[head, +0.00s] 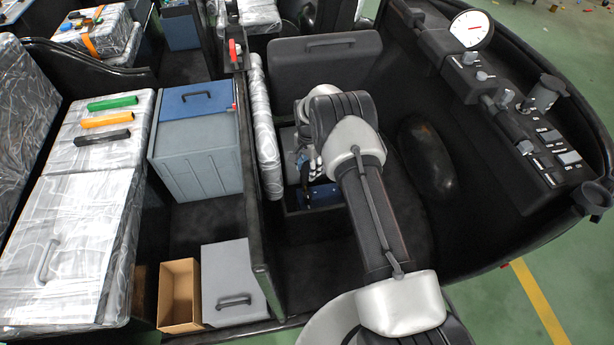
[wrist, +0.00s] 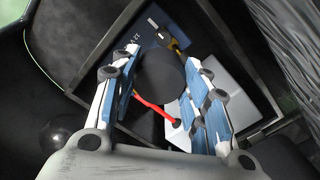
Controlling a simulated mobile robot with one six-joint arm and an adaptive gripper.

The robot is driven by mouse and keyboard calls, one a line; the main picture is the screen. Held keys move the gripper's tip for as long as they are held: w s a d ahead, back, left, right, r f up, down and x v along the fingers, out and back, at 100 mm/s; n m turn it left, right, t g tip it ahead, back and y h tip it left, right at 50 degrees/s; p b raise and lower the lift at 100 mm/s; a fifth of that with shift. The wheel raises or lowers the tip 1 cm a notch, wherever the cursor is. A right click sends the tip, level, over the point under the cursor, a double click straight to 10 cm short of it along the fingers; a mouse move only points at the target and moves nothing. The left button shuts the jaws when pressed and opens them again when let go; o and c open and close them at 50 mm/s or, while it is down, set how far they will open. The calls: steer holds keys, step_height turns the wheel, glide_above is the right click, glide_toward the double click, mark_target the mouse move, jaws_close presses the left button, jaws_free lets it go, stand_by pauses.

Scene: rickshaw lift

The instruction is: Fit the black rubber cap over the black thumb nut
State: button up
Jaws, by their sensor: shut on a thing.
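In the wrist view my gripper (wrist: 168,72) is shut on a round, dark black piece, which I take to be the black rubber cap (wrist: 160,74). It sits between the two blue-and-white fingers, over an open dark box. The black thumb nut cannot be made out for certain; the held cap may hide it. A small dark round end (wrist: 176,122) is on a red cable (wrist: 150,102) below the cap. In the head view my gripper (head: 308,168) is partly hidden by my arm, low in the dark compartment.
A blue battery-like block (wrist: 150,32) with white lettering lies in the box, also seen in the head view (head: 318,195). A brownish fitting (wrist: 176,44) is beside it. The box's rim (wrist: 262,125) is close to the right finger. A padded panel (head: 264,130) stands left of my gripper.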

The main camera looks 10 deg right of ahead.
step_height(320, 180, down, 6)
steer(key=w+m, duration=0.1)
steer(key=m, duration=0.1)
steer(key=b, duration=0.5)
glide_above(307, 195)
steer(key=shift+w+d+f, duration=0.1)
steer(key=shift+f, duration=2)
steer(key=shift+d+f, duration=0.1)
steer(key=shift+f, duration=1.95)
steer(key=shift+a+b, duration=0.1)
steer(key=shift+b, duration=0.7)
steer(key=shift+f+b, duration=0.55)
steer(key=shift+f, duration=1.55)
steer(key=o, duration=0.9)
steer(key=shift+o, duration=0.2)
